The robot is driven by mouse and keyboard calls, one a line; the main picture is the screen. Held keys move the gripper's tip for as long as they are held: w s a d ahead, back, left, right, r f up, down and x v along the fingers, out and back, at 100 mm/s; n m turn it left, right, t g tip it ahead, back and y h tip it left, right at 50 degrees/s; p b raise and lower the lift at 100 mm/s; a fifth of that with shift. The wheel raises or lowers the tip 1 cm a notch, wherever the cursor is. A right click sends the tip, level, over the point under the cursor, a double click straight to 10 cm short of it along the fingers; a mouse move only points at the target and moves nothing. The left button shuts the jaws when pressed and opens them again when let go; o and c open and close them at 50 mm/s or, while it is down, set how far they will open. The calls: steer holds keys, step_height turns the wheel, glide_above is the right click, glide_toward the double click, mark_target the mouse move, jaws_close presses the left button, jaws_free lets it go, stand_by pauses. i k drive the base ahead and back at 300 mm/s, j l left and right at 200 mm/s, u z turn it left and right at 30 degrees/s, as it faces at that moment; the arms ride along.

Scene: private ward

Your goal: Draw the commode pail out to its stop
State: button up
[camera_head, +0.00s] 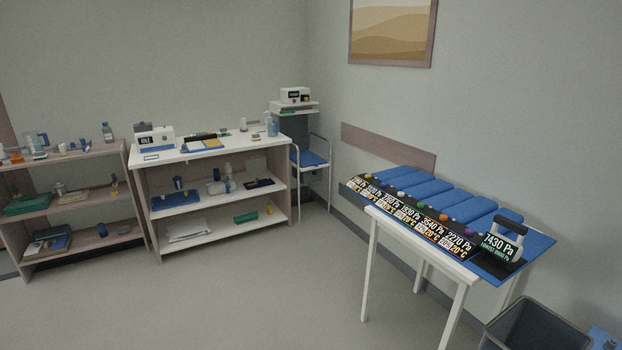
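A chair with a blue seat (313,159), a dark blue back and pale metal arms and legs stands in the far corner, right of the white-topped shelf unit. It may be the commode chair, but I cannot tell for sure. No pail can be made out under its seat; the shelf unit hides part of its left side. My gripper is not in view.
The white-topped shelf unit (218,149) holds several small items. Another shelf unit (121,154) stands left. A white-legged table (371,237) with blue pads and readout panels stands right. A grey bin (536,327) is at bottom right. The middle floor (250,300) is clear.

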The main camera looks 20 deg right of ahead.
mark_target(309, 176)
steer(key=i+l+u, duration=0.2)
steer(key=i, duration=2.35)
steer(key=i+j, duration=0.1)
steer(key=i, duration=0.75)
steer(key=i+j+u, duration=0.1)
steer(key=i, duration=0.8)
steer(key=i+l+z, duration=0.15)
steer(key=i+z, duration=0.2)
steer(key=i, duration=0.15)
steer(key=i+z, duration=0.35)
steer(key=i, duration=0.15)
steer(key=i+j+z, duration=0.15)
steer(key=i+z, duration=0.2)
steer(key=i, duration=0.2)
steer(key=i+l, duration=0.35)
steer(key=i, duration=0.15)
steer(key=i+l, duration=0.35)
steer(key=i, duration=0.2)
